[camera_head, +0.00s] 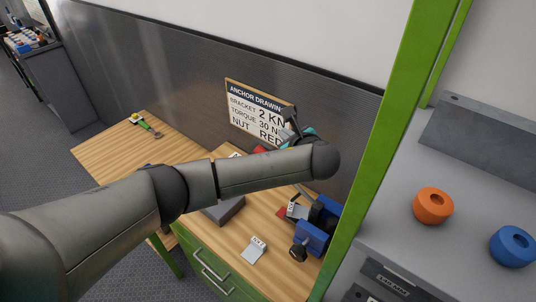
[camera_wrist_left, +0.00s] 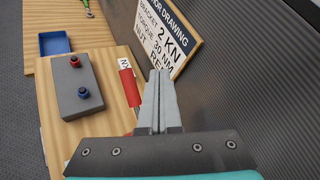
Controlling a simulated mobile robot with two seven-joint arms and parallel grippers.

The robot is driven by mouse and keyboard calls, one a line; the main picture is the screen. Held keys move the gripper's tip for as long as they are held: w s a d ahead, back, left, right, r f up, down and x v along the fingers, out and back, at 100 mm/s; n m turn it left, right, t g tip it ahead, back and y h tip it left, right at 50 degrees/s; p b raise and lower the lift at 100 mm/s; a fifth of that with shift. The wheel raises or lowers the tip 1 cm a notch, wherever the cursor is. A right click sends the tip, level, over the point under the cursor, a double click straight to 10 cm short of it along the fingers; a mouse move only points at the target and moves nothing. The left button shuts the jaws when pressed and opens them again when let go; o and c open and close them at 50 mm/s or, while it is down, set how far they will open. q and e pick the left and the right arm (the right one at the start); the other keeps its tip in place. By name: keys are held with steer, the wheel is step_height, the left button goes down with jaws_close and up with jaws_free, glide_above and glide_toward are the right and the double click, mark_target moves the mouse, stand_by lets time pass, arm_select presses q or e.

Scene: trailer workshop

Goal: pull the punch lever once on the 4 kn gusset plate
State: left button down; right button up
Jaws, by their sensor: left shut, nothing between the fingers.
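A blue and black bench device (camera_head: 312,238), which looks like the punch, stands at the right end of the wooden bench. A dark knob (camera_head: 298,253) shows at its front; I cannot tell whether it is the lever's end. A small grey plate with a white label (camera_head: 254,251) lies flat left of the device; its label is too small to read surely. Another labelled piece (camera_head: 297,210) lies beside the device. My left gripper (camera_head: 289,118) is near the sign, behind my forearm and away from the device. In the left wrist view its fingers (camera_wrist_left: 160,100) are shut and empty.
A sign (camera_head: 258,112) reading bracket 2 kN, torque 30 Nm leans at the wall. A grey block (camera_wrist_left: 80,88) with a red and a blue knob, a blue tray (camera_wrist_left: 55,42) and a red-handled tool (camera_wrist_left: 129,85) are on the bench. A green post (camera_head: 385,130) stands right.

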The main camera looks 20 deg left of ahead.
arm_select(q)
steer(key=a+f+b, duration=0.1)
steer(key=f+b, duration=0.1)
steer(key=a+f+b, duration=0.1)
steer(key=f+b, duration=0.1)
steer(key=w+f+b, duration=0.1)
steer(key=f+b, duration=0.1)
steer(key=shift+a+f, duration=0.4)
steer(key=shift+w+a+f+b, duration=0.1)
steer(key=shift+a+f+b, duration=0.15)
steer(key=shift+f+b, duration=0.3)
steer(key=shift+f, duration=0.1)
stand_by(1.3)
steer(key=shift+a+f, duration=0.15)
steer(key=shift+f, duration=0.15)
